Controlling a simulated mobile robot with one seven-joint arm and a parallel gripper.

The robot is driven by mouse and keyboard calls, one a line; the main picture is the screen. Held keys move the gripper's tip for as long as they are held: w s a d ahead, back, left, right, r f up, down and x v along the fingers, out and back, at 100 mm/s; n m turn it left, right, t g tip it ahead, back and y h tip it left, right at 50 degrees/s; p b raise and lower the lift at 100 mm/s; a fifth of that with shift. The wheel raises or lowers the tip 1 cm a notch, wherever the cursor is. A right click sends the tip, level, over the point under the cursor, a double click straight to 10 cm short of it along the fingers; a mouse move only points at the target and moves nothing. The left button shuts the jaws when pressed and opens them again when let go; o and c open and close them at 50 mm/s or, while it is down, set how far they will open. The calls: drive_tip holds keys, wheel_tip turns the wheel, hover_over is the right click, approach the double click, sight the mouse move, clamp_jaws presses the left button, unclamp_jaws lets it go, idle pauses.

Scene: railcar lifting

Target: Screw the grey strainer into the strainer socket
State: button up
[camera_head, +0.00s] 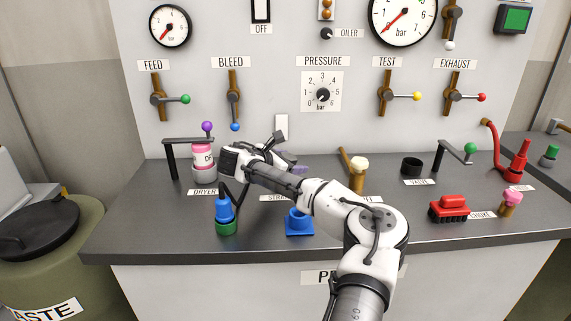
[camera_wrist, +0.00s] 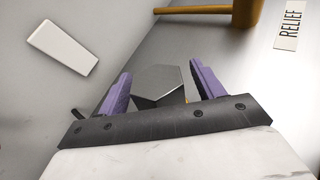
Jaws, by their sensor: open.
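A grey block with a hexagonal top (camera_wrist: 162,82), which looks like the grey strainer, stands between the purple fingers of my gripper (camera_wrist: 160,70) in the wrist view. My gripper is open, with a finger on each side of it; I cannot tell whether either touches it. In the head view my gripper (camera_head: 292,162) is at the back middle of the bench, and the arm hides the strainer. A partly covered label (camera_head: 275,198) reading "STRA" lies on the bench. The strainer socket is hidden, so I cannot tell how the strainer sits to it.
A brass relief pipe (camera_head: 355,170) stands right of my gripper, the pink dryer canister (camera_head: 203,155) left. A blue-topped bottle (camera_head: 224,210) and blue fitting (camera_head: 299,222) stand in front. The panel wall (camera_head: 210,110) rises close behind.

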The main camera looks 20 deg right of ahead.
drive_tip(key=c, duration=1.3)
